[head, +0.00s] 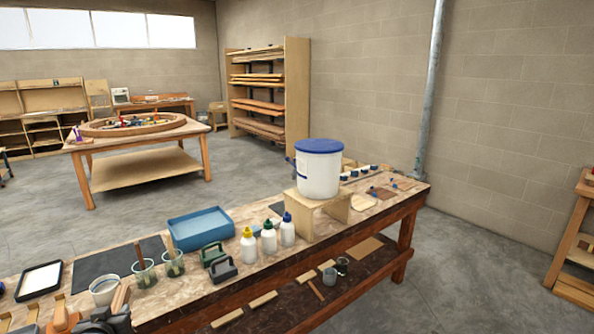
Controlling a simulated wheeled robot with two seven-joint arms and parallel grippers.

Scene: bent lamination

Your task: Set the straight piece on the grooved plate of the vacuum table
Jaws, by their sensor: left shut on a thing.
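My left gripper (106,321) shows at the bottom left edge, partly cut off by the frame, over the near end of the long workbench. It is shut on a light wooden piece (120,297), which appears to be the straight piece; its short visible part sticks up beyond the gripper. The fingertips and the rest of the piece are hidden or out of frame. I cannot make out the vacuum table or its grooved plate in this view. My right gripper is not in view.
The workbench (215,296) holds a grey bowl (104,290), glue cups (146,272), a blue tray (200,228), several bottles (269,237) and a white bucket (319,172) on a stand. A dark mat (100,262) lies behind the cups. Another table (135,137) stands beyond open floor.

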